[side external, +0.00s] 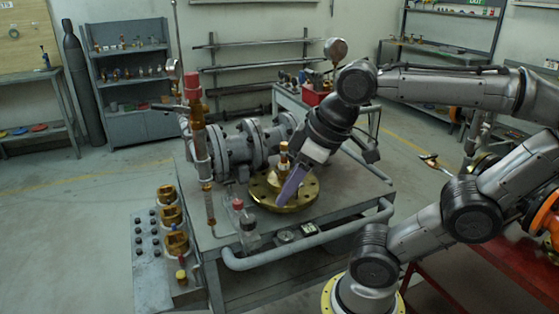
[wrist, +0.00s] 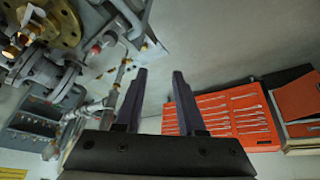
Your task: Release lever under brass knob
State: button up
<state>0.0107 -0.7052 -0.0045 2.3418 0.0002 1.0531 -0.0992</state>
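The gate valve (side external: 240,148) is a grey flanged body on a metal bench. A round brass flange (side external: 292,203) lies at its right end, with a brass knob-like stem (side external: 283,158) standing on it. The flange also shows at the upper left of the wrist view (wrist: 62,20). I cannot make out a lever under the knob; my gripper hides part of that area. My gripper (side external: 288,200) has purple fingers and overlaps the flange in the side view. In the wrist view my gripper (wrist: 157,72) has its fingers apart with nothing between them, pointing away from the flange.
A copper-coloured upright gauge pipe (side external: 199,135) with a red cap stands at the bench's left. A panel with several brass fittings (side external: 170,220) is farther left. A grey rail (side external: 300,252) runs along the bench front. A red wrench tray (wrist: 235,112) lies beyond my fingers.

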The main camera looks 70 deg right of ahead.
jog(key=w+d+r+m+g, duration=0.1)
jog(key=w+d+r, duration=0.4)
jog(key=w+r, duration=0.2)
jog(key=m+g, duration=0.4)
jog(key=m, duration=0.3)
send_over(291, 156)
notch_tip(291, 156, down, 7)
notch_tip(291, 156, down, 13)
jog(key=shift+r, duration=0.15)
grip_shut()
